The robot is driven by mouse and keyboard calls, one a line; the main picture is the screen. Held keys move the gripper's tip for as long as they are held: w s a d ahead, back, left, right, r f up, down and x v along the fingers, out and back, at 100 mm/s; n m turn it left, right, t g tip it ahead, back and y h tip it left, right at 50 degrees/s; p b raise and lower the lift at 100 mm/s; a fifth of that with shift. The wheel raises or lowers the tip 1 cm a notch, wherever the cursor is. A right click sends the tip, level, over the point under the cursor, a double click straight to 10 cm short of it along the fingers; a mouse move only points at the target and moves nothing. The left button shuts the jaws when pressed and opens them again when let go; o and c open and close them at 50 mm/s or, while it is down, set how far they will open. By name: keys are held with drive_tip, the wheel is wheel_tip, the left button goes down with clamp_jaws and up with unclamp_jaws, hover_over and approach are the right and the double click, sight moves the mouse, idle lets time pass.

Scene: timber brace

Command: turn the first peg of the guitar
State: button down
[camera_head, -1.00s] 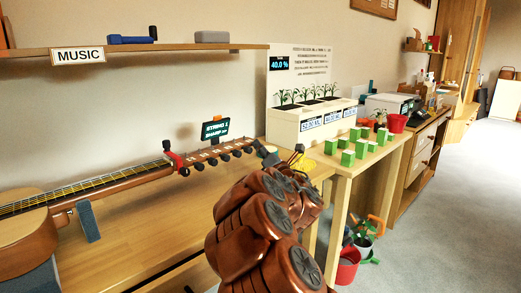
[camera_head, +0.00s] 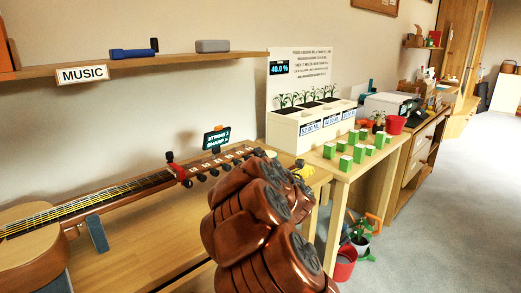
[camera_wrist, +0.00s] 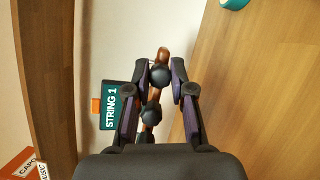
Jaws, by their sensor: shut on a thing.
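The guitar lies on the wooden bench, its body (camera_head: 28,232) at the left and its neck (camera_head: 120,192) running right to a headstock with several dark pegs (camera_head: 201,178). A small tuner screen (camera_head: 215,138) behind the headstock reads "STRING 1" and "SHARP"; its "STRING 1" text also shows in the wrist view (camera_wrist: 111,106). In the wrist view my gripper (camera_wrist: 161,73) is shut on a dark round peg (camera_wrist: 160,75) at the end of the headstock. Another peg (camera_wrist: 151,114) sits nearer, between the fingers. In the head view my arm hides the gripper.
A shelf (camera_head: 190,56) marked "MUSIC" runs above the bench. A white planter (camera_head: 312,124) and several green-and-white blocks (camera_head: 345,163) stand on the table to the right. A teal ring (camera_wrist: 234,3) lies at the wrist view's top. Open floor lies to the right.

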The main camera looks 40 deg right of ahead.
drive_tip(key=shift+r+m+g+p, duration=0.1)
drive_tip(key=shift+m+g+p, duration=0.2)
drive_tip(key=shift+m+p, duration=0.55)
drive_tip(key=c, duration=1)
unclamp_jaws()
drive_tip(key=shift+s, duration=0.1)
drive_tip(key=v, duration=0.7)
drive_tip(key=shift+s+a, duration=0.15)
